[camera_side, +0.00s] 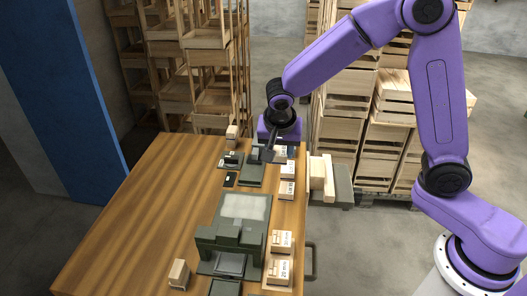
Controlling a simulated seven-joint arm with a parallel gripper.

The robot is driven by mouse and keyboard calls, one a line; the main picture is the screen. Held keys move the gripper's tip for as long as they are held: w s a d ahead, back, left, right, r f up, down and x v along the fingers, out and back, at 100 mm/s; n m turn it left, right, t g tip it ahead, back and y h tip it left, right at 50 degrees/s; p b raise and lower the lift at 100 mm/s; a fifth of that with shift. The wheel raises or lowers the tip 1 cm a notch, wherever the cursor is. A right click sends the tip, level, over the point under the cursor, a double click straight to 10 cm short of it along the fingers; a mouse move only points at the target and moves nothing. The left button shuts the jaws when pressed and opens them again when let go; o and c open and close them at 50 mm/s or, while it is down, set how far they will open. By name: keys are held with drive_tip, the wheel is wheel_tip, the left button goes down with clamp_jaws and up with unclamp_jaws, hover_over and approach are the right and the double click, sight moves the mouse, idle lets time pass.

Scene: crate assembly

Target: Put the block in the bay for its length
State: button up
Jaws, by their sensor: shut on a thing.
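My gripper (271,155) is at the far end of the table, pointing down, with its fingers closed close above the dark fixtures there. The block in its fingers is small and mostly hidden by the fingers, so its length cannot be read. A column of pale wooden pieces with printed length labels runs along the table's right side: one (287,188) is just nearer than the gripper, and others (281,241) (278,271) are near the front. I cannot tell which labelled place matches the held block.
A dark green fixture (232,236) with a pale top panel stands mid-table. Loose wooden blocks stand at the far edge (232,132) and front left (179,273). Stacked wooden crates (397,102) stand behind the table. The table's left half (140,215) is clear.

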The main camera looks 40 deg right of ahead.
drive_tip(key=s+d+r, duration=0.1)
drive_tip(key=s+r, duration=0.1)
drive_tip(key=s, duration=0.2)
drive_tip(key=w+d+f, duration=0.4)
drive_tip(key=w+d, duration=0.9)
drive_tip(key=w, duration=0.4)
drive_tip(key=shift+w+d+f, duration=0.1)
drive_tip(key=shift+f, duration=1.85)
drive_tip(key=shift+w+d+f, duration=0.1)
drive_tip(key=shift+f, duration=1.8)
drive_tip(key=o, duration=1.1)
drive_tip(key=shift+r, duration=0.15)
